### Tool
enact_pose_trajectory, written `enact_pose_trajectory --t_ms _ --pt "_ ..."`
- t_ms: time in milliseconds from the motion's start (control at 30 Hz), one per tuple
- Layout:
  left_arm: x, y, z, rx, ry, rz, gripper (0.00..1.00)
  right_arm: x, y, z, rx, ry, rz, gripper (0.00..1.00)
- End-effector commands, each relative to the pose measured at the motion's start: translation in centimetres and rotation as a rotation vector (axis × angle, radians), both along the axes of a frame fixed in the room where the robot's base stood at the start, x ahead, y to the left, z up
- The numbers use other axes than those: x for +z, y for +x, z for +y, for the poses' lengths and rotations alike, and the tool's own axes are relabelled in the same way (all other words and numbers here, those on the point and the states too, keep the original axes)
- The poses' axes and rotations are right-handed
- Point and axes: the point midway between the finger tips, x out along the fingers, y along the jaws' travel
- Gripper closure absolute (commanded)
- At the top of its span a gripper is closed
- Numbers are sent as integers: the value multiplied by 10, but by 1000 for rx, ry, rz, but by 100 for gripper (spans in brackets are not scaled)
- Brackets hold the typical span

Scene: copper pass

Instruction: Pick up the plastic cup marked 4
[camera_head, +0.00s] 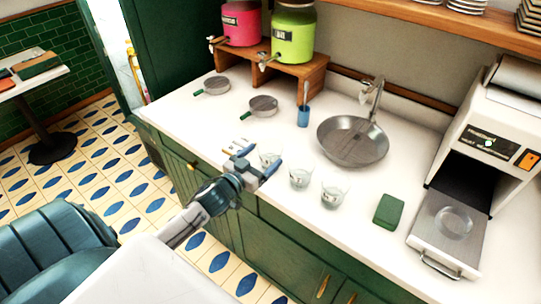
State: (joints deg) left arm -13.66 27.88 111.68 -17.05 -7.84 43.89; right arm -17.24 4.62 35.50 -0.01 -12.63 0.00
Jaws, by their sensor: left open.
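Several clear plastic cups stand near the counter's front edge. The first cup (270,154) is partly hidden behind my left gripper. A second cup (300,178) stands to its right, and a third cup (333,195) stands further right. The marks on the cups are too small to read, so I cannot tell which is marked 4. My left gripper (257,158) is open at the counter's front edge, right in front of the first cup. I cannot tell whether it touches that cup. My right gripper is not in view.
The white counter (175,112) holds two strainers (263,105), a blue cup (303,117), a sink basin (352,141) and a green sponge-like block (389,210). A white machine (500,140) with a pulled-out tray (425,240) stands right. Pink and green dispensers (292,35) stand behind.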

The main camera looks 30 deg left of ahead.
Motion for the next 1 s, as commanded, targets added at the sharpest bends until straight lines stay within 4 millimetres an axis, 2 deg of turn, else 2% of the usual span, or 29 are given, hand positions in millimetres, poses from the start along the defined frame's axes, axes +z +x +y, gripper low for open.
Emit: enact_pose_trajectory --t_ms 100,200,333,567,900,933,1000 --pt "5 11 0 3 -6 -2 17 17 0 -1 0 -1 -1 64" --pt "-2 17 0 2 -4 -1 17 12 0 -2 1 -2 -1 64" --pt "-4 26 0 2 -4 -1 17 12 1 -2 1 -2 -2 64" --pt "-5 44 -1 2 -3 -2 17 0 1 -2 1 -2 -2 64" --pt "-4 48 -2 1 -1 0 17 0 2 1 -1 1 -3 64" --pt "-4 48 -2 1 -1 0 19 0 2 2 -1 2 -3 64" --pt "-4 48 -2 1 -1 0 32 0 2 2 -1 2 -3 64"
